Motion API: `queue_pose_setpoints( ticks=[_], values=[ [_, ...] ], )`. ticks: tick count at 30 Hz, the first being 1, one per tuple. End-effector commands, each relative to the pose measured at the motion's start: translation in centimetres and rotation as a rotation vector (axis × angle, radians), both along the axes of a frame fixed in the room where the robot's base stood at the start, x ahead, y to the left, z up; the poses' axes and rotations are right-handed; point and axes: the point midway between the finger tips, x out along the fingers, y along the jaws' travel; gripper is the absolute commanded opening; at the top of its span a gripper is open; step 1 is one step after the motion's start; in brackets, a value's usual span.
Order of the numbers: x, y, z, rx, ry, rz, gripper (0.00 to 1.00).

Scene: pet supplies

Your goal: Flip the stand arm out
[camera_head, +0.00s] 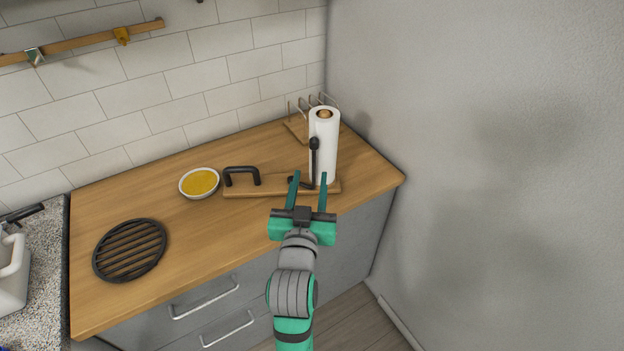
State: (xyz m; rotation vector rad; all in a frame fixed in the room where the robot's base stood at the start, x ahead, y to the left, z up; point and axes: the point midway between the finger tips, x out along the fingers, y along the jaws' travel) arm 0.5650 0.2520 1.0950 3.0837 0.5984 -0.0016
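A wooden stand (258,192) lies on the counter near its right end. It has a black loop handle (242,171) at its left. A white paper roll (326,150) stands upright at its right end. A thin black arm (313,158) with a thicker dark tip rises in front of the roll; its lower end is partly behind my gripper. A short black piece (300,182) lies low beside it. My gripper (309,180) is open, its two green fingers pointing toward the stand and roll. Nothing shows between the fingers except the stand behind; whether they touch it I cannot tell.
A white bowl with yellow contents (199,182) and a black round grate (130,249) are on the wooden counter (210,237). A wire rack (298,127) stands behind the roll. A grey wall (480,180) bounds the right.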

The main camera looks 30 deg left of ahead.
Motion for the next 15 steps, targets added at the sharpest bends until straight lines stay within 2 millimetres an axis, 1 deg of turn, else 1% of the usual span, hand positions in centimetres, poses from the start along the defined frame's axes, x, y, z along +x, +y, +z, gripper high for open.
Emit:
queue_pose_setpoints(
  ticks=[6, 9, 11, 14, 15],
  values=[
    [0.0, 0.1, 0.0, 0.000, 0.000, 0.001, 0.39],
    [-0.1, -0.3, -0.5, -0.001, 0.004, -0.004, 0.39],
    [-0.2, -0.9, -1.3, -0.004, 0.009, -0.011, 0.39],
    [-0.8, -2.4, -3.6, -0.008, 0.024, -0.025, 0.39],
    [-1.1, -3.2, -4.7, -0.011, 0.030, -0.033, 0.39]
  ],
)
